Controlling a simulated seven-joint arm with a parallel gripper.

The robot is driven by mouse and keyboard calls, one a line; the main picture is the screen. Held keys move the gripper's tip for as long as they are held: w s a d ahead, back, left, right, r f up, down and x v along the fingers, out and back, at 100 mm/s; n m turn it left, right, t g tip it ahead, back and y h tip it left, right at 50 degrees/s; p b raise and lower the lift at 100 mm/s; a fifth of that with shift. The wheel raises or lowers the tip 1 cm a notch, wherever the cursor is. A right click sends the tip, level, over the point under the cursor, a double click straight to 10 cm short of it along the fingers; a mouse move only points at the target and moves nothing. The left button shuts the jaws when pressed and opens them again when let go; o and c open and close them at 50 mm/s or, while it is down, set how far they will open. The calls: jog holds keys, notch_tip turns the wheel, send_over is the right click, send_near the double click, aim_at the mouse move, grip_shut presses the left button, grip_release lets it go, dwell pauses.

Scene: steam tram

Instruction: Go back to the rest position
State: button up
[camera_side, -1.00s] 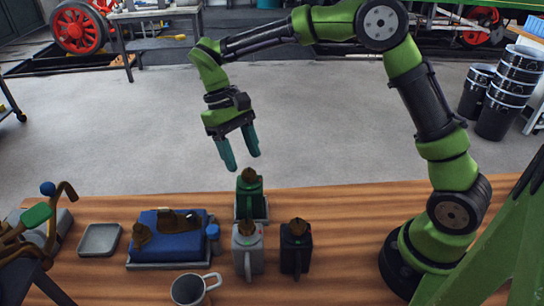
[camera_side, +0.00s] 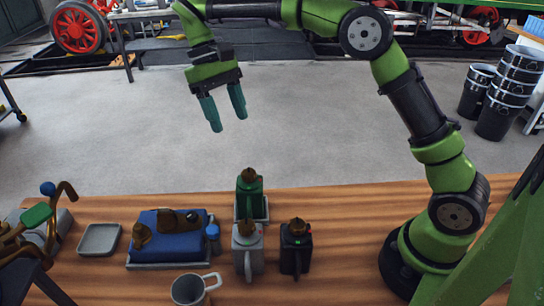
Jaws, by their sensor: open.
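My gripper (camera_side: 226,122) is open and empty, with its teal fingers pointing down. It hangs in the air well above the table and apart from everything on it. Below it on the wooden table (camera_side: 340,208) stands a dark green can (camera_side: 249,200) with a brown top, upright in a grey tray. A grey can (camera_side: 247,252) and a black can (camera_side: 295,252), both with brown tops, stand in front of it.
A grey mug (camera_side: 188,291) stands at the front edge. A blue box (camera_side: 157,248) with brown pieces on it and a small grey dish (camera_side: 99,240) lie to the left. Black buckets (camera_side: 497,105) are stacked on the floor at right. The air around my gripper is clear.

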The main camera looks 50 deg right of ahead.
jog(key=s+d+m+t+y, duration=0.1)
jog(key=s+d+t, duration=0.3)
jog(key=s, duration=0.6)
jog(key=s+d+m+t, duration=0.2)
jog(key=s+d+t, duration=0.2)
jog(key=s+t, duration=0.3)
jog(key=shift+s+r+t+y, duration=0.3)
jog(key=shift+s+r+y, duration=0.15)
jog(key=shift+s, duration=0.95)
